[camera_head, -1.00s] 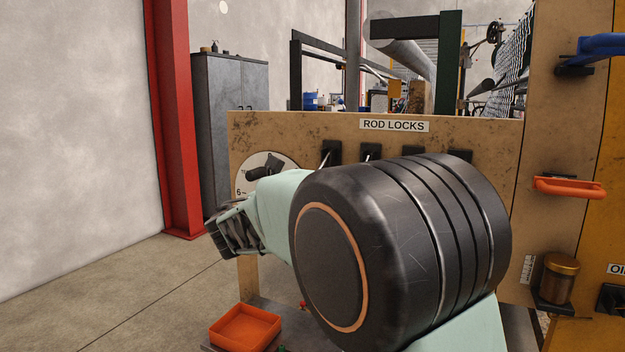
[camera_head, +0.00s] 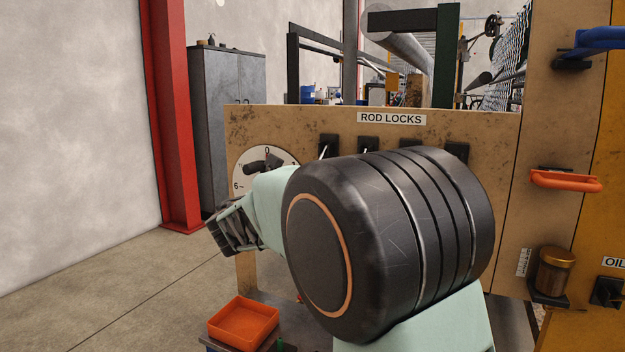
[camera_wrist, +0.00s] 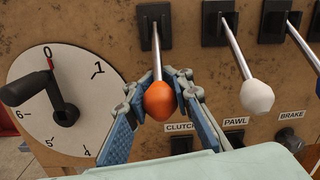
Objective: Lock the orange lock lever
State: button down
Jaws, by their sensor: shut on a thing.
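The orange lock lever shows in the wrist view as an orange knob (camera_wrist: 159,101) on a metal rod, which rises to a black slotted plate under the tan panel's top. My gripper (camera_wrist: 160,98) has its two fingers on either side of the orange knob and is shut on it. In the head view my gripper (camera_head: 232,230) is seen at the left of my arm. The orange knob is hidden there by my arm. The black plates stand beneath the ROD LOCKS label (camera_head: 391,118).
A white-knobbed lever (camera_wrist: 257,97) stands right of the orange one. A numbered dial (camera_wrist: 66,108) with a black crank is at left. CLUTCH, PAWL and BRAKE labels sit below the levers. An orange tray (camera_head: 243,321) and an orange handle (camera_head: 566,181) are also in view.

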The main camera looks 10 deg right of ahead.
jog(key=shift+w+r, duration=0.1)
jog(key=shift+r, duration=0.1)
jog(key=c, duration=1.7)
grip_release()
jog(key=shift+f, duration=0.1)
jog(key=shift+o, duration=0.2)
jog(key=v, duration=1.2)
jog(key=shift+f, duration=0.1)
